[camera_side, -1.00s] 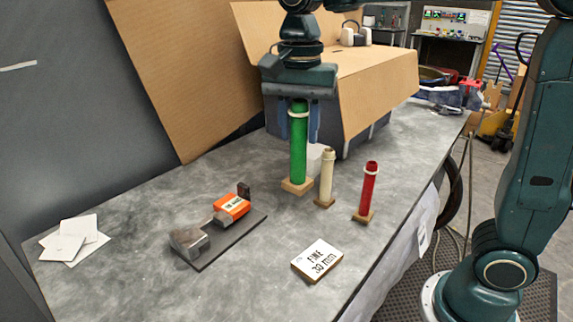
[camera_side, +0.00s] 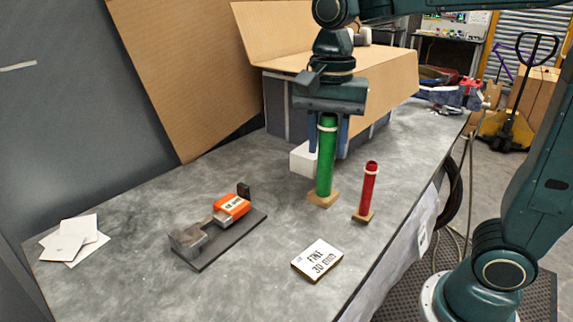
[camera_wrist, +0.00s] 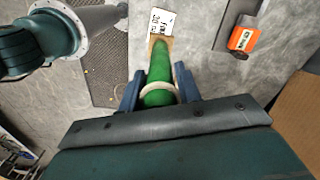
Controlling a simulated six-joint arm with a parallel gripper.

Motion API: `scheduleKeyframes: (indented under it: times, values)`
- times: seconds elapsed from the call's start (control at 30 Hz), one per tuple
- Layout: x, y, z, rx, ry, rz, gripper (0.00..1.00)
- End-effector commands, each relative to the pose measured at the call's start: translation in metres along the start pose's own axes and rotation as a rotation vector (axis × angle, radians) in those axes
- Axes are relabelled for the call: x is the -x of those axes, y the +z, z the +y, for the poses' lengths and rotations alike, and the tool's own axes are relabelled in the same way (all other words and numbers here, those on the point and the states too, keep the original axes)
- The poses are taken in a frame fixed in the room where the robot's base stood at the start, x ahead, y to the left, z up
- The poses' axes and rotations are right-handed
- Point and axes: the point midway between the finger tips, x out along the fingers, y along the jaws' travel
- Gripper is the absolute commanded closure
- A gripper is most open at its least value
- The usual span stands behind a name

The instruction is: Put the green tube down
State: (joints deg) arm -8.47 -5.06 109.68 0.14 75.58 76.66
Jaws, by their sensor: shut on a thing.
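The green tube (camera_side: 326,160) stands upright with a pale band near its top and a square wooden base (camera_side: 323,199) at its foot. My gripper (camera_side: 327,145) is shut on its upper part from above, with a blue finger on each side. In the wrist view the green tube (camera_wrist: 158,75) runs between the blue fingers (camera_wrist: 160,92). I cannot tell whether its base touches the table or hangs just above it. The cream tube is hidden in the side view, in line with the green one.
The red tube (camera_side: 369,188) stands close to the right. A white block (camera_side: 303,158) is behind left. A "FINE 30 mm" card (camera_side: 317,260) lies in front, and an orange-and-metal device (camera_side: 232,208) on a dark plate is left. The large cardboard box (camera_side: 380,92) stands behind.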

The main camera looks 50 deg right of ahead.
Motion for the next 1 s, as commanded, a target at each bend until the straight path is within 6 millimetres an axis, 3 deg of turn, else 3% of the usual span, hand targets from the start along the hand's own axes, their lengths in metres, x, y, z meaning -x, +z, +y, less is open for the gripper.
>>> scheduleKeyframes:
  times: [0.53, 0.7, 1.0]
  values:
    - [-0.102, 0.000, 0.000, 0.000, 0.004, -0.001, 0.88]
    - [-0.116, 0.000, -0.001, 0.000, 0.001, 0.000, 0.88]
    - [-0.121, 0.000, -0.001, 0.000, 0.000, 0.000, 0.88]
